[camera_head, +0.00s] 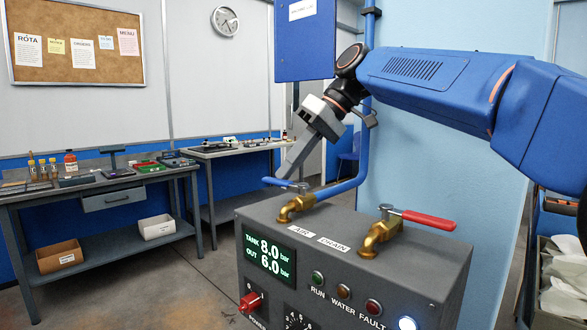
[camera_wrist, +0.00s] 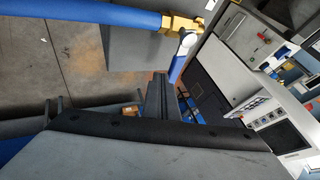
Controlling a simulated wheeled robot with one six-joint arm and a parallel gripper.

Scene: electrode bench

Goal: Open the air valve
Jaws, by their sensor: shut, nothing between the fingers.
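The air valve (camera_head: 297,204) is a brass tap on top of a grey control box, behind the AIR label (camera_head: 301,231). Its blue lever (camera_head: 272,182) points left in the head view, across the line of the spout. In the wrist view the brass body (camera_wrist: 183,22) is at the top, with the blue lever (camera_wrist: 177,68) hanging below it. My gripper (camera_head: 284,176) is shut and empty, pointing down at the lever. Its fingertips (camera_wrist: 158,78) are beside the lever; I cannot tell whether they touch it.
The drain valve (camera_head: 380,232) with a red lever (camera_head: 429,220) stands to the right on the same box. A blue pipe (camera_head: 350,184) runs behind the air valve. A workbench (camera_head: 100,186) stands at the left.

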